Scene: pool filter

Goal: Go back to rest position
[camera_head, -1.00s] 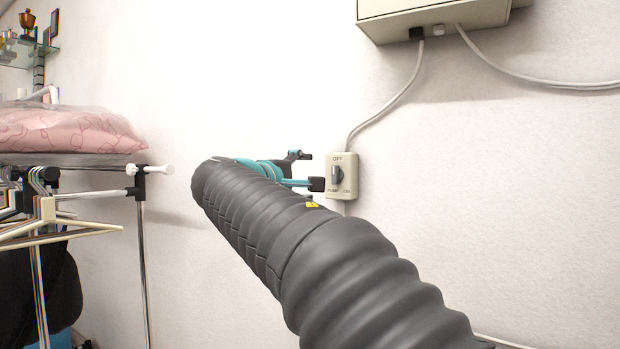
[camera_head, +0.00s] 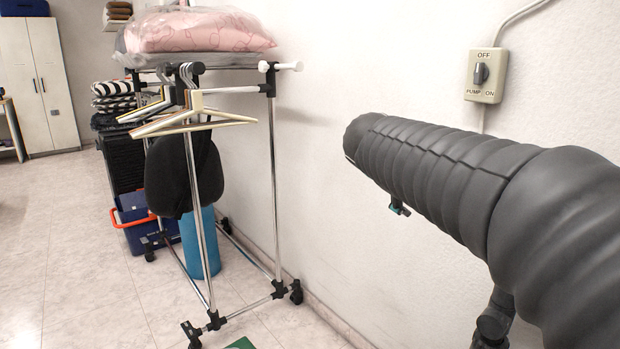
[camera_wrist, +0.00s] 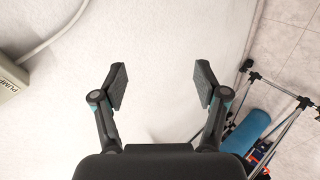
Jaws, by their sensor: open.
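The pump switch box (camera_head: 486,75) is on the wall at the upper right of the head view, with OFF above its dark knob and PUMP and ON below. Part of the box (camera_wrist: 10,78) also shows at the left edge of the wrist view. My gripper (camera_wrist: 160,86) is open and empty in the wrist view, its two fingers apart in front of bare wall. In the head view my arm hides most of the gripper. The arm is below the switch box and apart from it.
A wheeled clothes rack (camera_head: 275,190) with hangers (camera_head: 190,125) and a pink bedding pack (camera_head: 200,30) stands left of my arm. A blue bin (camera_head: 200,245) and a blue toolbox (camera_head: 140,225) are by it. Open floor (camera_head: 75,275) lies at the left.

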